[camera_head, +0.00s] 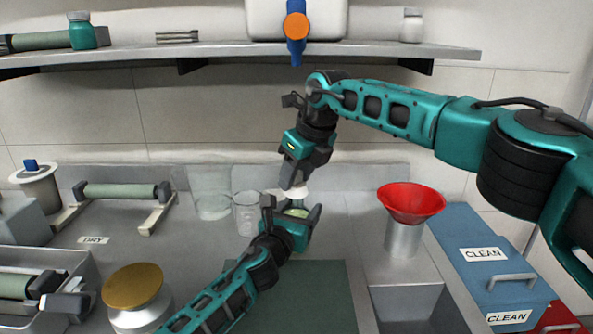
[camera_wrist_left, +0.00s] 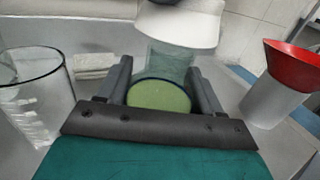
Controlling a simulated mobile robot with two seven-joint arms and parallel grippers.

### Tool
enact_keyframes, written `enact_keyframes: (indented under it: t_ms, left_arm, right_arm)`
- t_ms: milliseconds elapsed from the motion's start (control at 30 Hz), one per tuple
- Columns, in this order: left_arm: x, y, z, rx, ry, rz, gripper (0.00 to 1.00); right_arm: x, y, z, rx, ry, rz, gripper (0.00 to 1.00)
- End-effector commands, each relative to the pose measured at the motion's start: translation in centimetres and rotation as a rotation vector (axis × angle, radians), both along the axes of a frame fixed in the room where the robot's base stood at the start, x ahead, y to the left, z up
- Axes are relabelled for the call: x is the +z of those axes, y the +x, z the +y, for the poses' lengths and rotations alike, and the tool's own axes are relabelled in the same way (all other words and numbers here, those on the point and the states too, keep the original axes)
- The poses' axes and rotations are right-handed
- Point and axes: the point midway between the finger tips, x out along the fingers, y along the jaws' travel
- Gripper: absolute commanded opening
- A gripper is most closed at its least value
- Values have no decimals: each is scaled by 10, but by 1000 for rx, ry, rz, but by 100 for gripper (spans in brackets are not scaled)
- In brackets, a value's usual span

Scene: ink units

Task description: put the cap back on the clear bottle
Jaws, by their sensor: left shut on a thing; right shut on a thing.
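The clear bottle (camera_head: 296,212), with green contents, stands between the fingers of my left gripper (camera_head: 291,208), which is shut on it. In the left wrist view the see-through bottle (camera_wrist_left: 170,62) and its round green part (camera_wrist_left: 160,96) show between the two dark fingers. My right gripper (camera_head: 294,178) comes from above and is shut on the white cap (camera_head: 297,192). In the left wrist view the wide white cap (camera_wrist_left: 180,25) is over the top of the bottle. I cannot tell whether cap and bottle touch, as the cap's lower edge hides the bottle's mouth.
A clear beaker (camera_head: 211,192) and a smaller one (camera_head: 246,212) stand left of the bottle. A red funnel (camera_head: 411,200) on a metal cylinder is at right, by a sink basin (camera_head: 410,305). A gold-lidded jar (camera_head: 133,287) is front left. A shelf (camera_head: 230,55) runs above.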

Motion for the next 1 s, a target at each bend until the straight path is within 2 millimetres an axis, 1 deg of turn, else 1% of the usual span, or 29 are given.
enact_keyframes:
  t_ms: [33, 200, 733, 1000]
  left_arm:
    - [-10, -2, 0, 1, 5, 15, 11]
    - [-10, -2, 0, 1, 5, 15, 11]
    - [-10, -2, 0, 1, 6, 15, 11]
    - [-10, -2, 0, 1, 6, 15, 11]
  right_arm:
    - [-5, 0, 0, -1, 0, 2, 16]
    - [-12, 0, 0, 0, -1, 0, 16]
    - [-12, 0, 0, 0, 0, 0, 16]
    - [-18, 0, 0, 0, 0, 0, 16]
